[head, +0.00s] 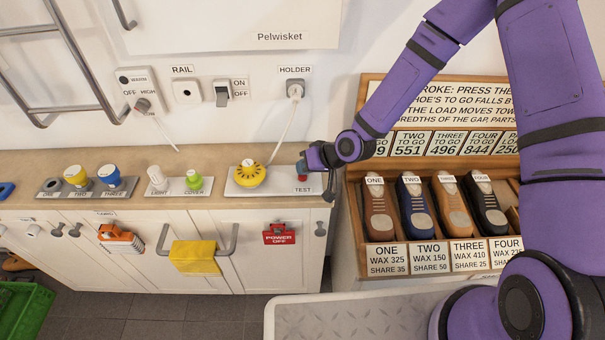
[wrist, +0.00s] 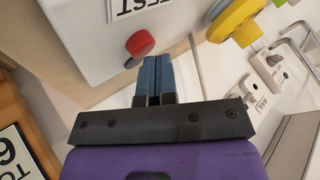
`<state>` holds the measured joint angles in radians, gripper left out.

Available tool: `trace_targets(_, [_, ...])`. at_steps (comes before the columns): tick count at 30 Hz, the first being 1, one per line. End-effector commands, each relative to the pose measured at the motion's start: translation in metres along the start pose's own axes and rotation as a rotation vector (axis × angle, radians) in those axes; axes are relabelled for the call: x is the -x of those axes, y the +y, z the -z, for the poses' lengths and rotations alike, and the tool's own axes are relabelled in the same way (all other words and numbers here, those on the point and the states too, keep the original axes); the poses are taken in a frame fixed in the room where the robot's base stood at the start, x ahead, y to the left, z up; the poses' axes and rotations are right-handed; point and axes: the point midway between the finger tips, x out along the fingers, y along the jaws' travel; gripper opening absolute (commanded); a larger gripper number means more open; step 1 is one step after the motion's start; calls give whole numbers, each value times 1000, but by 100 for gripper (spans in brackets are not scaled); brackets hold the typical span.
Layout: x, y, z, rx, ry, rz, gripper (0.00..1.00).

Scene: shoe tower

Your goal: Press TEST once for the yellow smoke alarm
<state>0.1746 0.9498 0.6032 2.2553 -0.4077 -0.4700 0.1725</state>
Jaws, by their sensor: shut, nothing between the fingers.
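The yellow smoke alarm (head: 249,175) sits on a white base plate (head: 272,189) on the wooden counter. A red button (head: 301,168) stands at the right end of that plate, above the TEST label (head: 302,189). In the wrist view the red button (wrist: 140,44) is just beyond and left of my fingertips, and part of the yellow alarm (wrist: 238,20) shows at the upper right. My gripper (wrist: 157,60) is shut and empty, its blue fingers together. In the head view my gripper (head: 306,161) is right beside the button; I cannot tell whether they touch.
A wooden shoe rack (head: 430,205) with several shoes stands to the right. Left of the alarm are a light and cover plate (head: 177,187) and a plate with coloured knobs (head: 87,185). A cord runs up to the HOLDER socket (head: 295,90). A grey ribbed platform (head: 350,318) is in front.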

Motion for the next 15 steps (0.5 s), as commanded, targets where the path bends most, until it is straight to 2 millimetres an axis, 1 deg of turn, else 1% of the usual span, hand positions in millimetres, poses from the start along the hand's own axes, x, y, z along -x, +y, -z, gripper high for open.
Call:
trace_targets(5, [1, 0, 1, 0, 0, 0, 0])
trace_targets(15, [12, -8, 9, 0, 1, 0, 0])
